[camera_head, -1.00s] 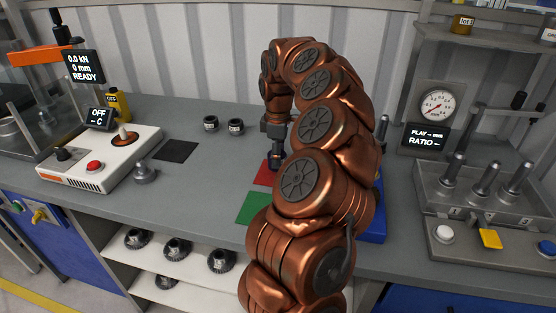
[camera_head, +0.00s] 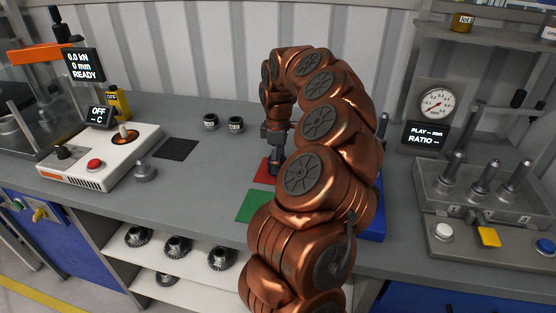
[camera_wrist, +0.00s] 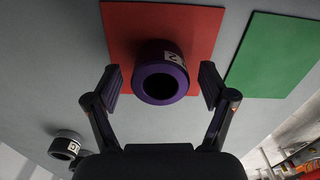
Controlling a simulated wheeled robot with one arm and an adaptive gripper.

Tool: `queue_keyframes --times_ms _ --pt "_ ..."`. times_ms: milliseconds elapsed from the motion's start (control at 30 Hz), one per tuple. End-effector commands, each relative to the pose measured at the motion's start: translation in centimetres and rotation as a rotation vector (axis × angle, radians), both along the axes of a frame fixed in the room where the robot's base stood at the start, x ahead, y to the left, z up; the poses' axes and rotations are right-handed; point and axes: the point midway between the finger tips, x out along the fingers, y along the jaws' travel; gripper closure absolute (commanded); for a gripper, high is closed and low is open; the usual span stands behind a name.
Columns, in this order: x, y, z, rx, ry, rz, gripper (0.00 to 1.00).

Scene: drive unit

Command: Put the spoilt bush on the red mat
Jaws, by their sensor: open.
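A dark ring-shaped bush (camera_wrist: 161,83) with a purple tint and a white label stands on the red mat (camera_wrist: 118,28) in the wrist view. Its label is not clearly readable, and part of it overhangs the mat's near edge in this view. My gripper (camera_wrist: 160,88) is open, with one finger on each side of the bush and a gap to each. In the head view my gripper (camera_head: 273,163) is over the red mat (camera_head: 261,172), and the bush is hard to make out there.
Two other dark bushes (camera_head: 210,121) (camera_head: 235,125) stand on the bench behind. A green mat (camera_head: 252,206) lies beside the red one. A black mat (camera_head: 176,149) and a white heater unit (camera_head: 120,165) are at left. A gauge fixture (camera_head: 480,195) stands at right.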

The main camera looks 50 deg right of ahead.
Motion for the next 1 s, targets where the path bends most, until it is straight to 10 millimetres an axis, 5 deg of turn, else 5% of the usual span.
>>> queue_keyframes --times_ms 267,1000 --pt "0.0 0.0 0.6 -0.001 -0.002 -0.001 0.18" --pt "0.0 -0.1 10.9 -0.001 0.002 -0.003 0.18"
